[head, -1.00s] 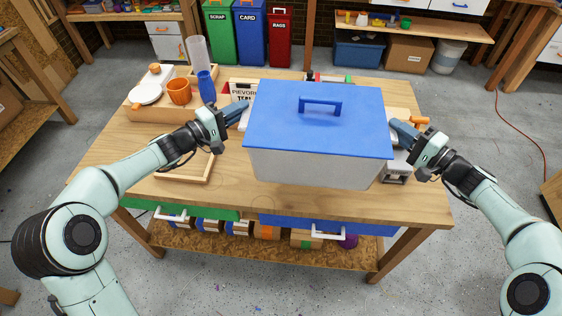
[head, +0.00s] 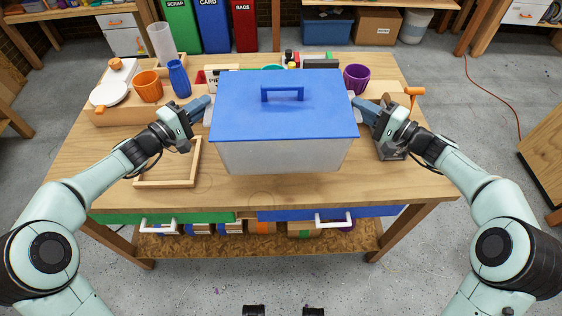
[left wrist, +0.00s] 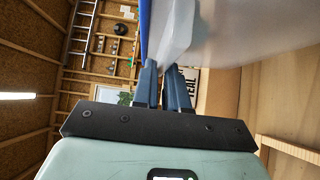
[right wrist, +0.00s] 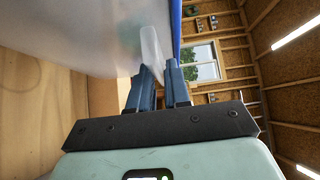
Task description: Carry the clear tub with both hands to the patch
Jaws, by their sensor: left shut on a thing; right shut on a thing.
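The clear tub (head: 285,157) is a translucent box under a blue lid (head: 245,117) with a blue handle on top. It is level above the middle of the workbench; whether its base touches the wood I cannot tell. My left gripper (head: 205,105) is shut on the grip at its left side, and the left wrist view shows that pale grip (left wrist: 178,35) at the fingers. My right gripper (head: 359,106) is shut on the grip at its right side, which shows in the right wrist view (right wrist: 151,48). I cannot make out the patch.
An empty wooden frame (head: 167,183) lies left of the tub. An orange mug (head: 148,86), a blue cup (head: 179,79) and a white pan (head: 108,94) are at the back left. A purple cup (head: 356,78) stands behind right. The bench's front strip (head: 330,189) is bare.

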